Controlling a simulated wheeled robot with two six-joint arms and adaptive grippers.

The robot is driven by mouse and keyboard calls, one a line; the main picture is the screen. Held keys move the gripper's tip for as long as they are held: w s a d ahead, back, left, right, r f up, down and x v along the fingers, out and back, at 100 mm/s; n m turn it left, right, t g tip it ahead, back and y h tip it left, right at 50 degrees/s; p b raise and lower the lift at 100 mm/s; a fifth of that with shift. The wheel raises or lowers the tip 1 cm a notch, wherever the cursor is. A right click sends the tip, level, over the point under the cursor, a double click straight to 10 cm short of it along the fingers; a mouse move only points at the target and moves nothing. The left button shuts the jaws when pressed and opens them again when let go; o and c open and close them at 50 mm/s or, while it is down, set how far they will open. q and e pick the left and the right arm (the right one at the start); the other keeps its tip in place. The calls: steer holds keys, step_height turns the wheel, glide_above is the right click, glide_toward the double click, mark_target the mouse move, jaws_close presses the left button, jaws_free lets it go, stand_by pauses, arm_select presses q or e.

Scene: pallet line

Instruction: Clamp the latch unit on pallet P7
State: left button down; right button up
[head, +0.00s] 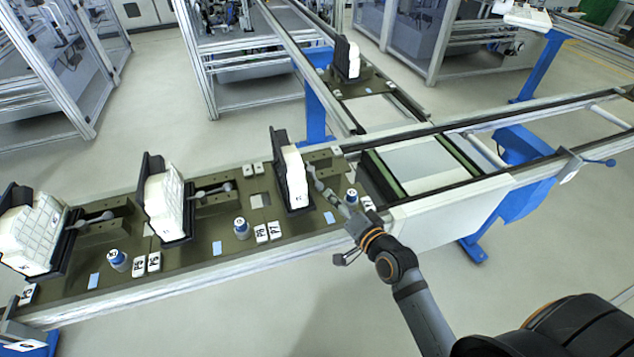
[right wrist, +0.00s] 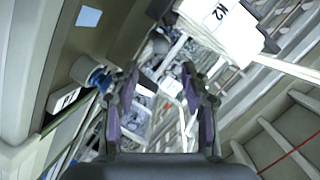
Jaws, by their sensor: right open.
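Three white latch units in black holders stand on the near conveyor's olive pallets: left (head: 32,235), middle (head: 165,205), right (head: 294,180). Levers show beside the left one (head: 92,220) and middle one (head: 210,191). White tags (head: 268,232) that seem to read P7 lie between the middle and right units; the pallet borders are hard to tell. My right gripper (head: 319,184) is beside the right unit's right side, where it partly hides the lever. In the right wrist view its fingers (right wrist: 160,105) are apart and empty, below a white unit (right wrist: 222,22). My left gripper is out of view.
A blue-and-white knob (head: 351,197) stands close to my right gripper; another (head: 240,228) is by the tags. A further pallet (head: 350,85) carries a unit on the back conveyor. The cross-conveyor section (head: 415,160) at right is bare.

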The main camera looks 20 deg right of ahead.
mark_target(322, 188)
steer(key=x, duration=0.5)
steer(key=p+x, duration=0.1)
steer(key=x, duration=0.4)
steer(key=shift+w+a+f, duration=0.1)
steer(key=shift+w+a, duration=0.2)
jaws_close()
